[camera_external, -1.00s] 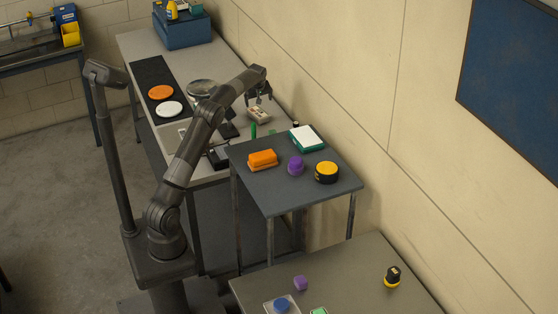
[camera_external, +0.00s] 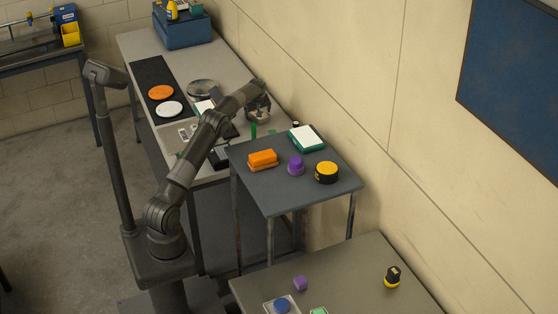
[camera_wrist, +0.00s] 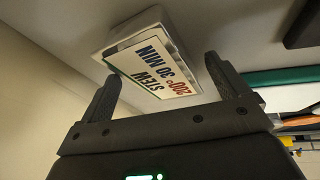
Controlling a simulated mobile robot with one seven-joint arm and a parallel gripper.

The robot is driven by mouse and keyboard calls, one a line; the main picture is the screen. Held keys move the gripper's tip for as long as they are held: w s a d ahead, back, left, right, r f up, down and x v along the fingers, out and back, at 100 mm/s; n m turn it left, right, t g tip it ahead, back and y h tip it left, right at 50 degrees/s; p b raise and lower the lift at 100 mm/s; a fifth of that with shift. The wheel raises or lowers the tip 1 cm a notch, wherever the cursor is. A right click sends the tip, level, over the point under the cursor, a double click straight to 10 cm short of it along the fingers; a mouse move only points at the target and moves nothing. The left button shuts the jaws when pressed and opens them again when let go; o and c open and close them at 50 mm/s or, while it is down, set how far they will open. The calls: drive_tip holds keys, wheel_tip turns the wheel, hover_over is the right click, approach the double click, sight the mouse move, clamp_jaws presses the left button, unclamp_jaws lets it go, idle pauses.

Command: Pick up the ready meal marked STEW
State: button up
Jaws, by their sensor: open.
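The ready meal marked STEW (camera_wrist: 155,62) is a pale box with a white label, reading "STEW", "200°" and "30 MIN". In the wrist view it lies ahead of my gripper (camera_wrist: 163,85), between the lines of the two fingers. My gripper is open, with one finger on each side of the near end of the box. In the external view my gripper (camera_external: 258,108) is low over the right side of the long grey bench (camera_external: 150,42), near the wall. It largely hides the meal there. I cannot tell whether the fingers touch the box.
A grey side table (camera_external: 270,199) in front holds an orange block (camera_external: 262,158), a purple item (camera_external: 296,166), a yellow-topped black round item (camera_external: 327,173) and a green-and-white box (camera_external: 306,138). A thin green item (camera_external: 253,132) stands near my gripper. The wall (camera_external: 330,90) is close on the right.

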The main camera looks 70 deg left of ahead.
drive_tip(key=shift+a+f, duration=0.1)
drive_tip(key=shift+f, duration=0.2)
drive_tip(key=shift+f, duration=0.2)
drive_tip(key=c, duration=1.3)
drive_tip(key=shift+r, duration=0.15)
